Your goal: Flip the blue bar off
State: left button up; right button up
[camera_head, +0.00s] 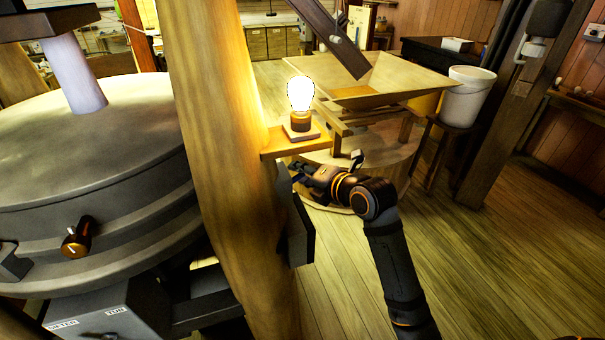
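A small dark-blue piece (297,173), possibly the blue bar, shows at the right side of the wooden post, just under the lamp shelf. It is too small and too covered to tell its position. My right gripper (310,174) comes from the lower right and reaches the post there, with its tip at or very near the blue piece. I cannot tell whether they touch, or whether the fingers are open or shut. A dark panel (298,228) is fixed to the post just below. A bulb (300,93) on the shelf glows brightly. My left gripper is not in view.
The thick wooden post (222,150) stands close to the gripper's left. A large grey round machine (90,150) with a knob (77,238) fills the left. A wooden hopper (400,80) stands behind, beside a white bucket (468,97). The plank floor at right is clear.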

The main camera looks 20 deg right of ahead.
grip_shut()
jog(key=shift+f, duration=0.1)
jog(key=shift+d+f+m+y+b, duration=0.15)
jog(key=shift+f+m+y+b, duration=0.3)
jog(key=shift+b, duration=0.45)
notch_tip(320, 180, down, 2)
jog(key=m+t+y+b, duration=0.1)
jog(key=m+b, duration=0.1)
jog(key=b, duration=0.3)
jog(key=m+t+y+b, duration=0.1)
jog(key=m+b, duration=0.2)
jog(key=b, duration=0.1)
jog(key=shift+f+m+y+b, duration=0.2)
jog(key=shift+m+y+b, duration=0.15)
jog(key=shift+m+t+y+b, duration=0.3)
jog(key=shift+m+t+b, duration=0.3)
jog(key=shift+m+b, duration=0.55)
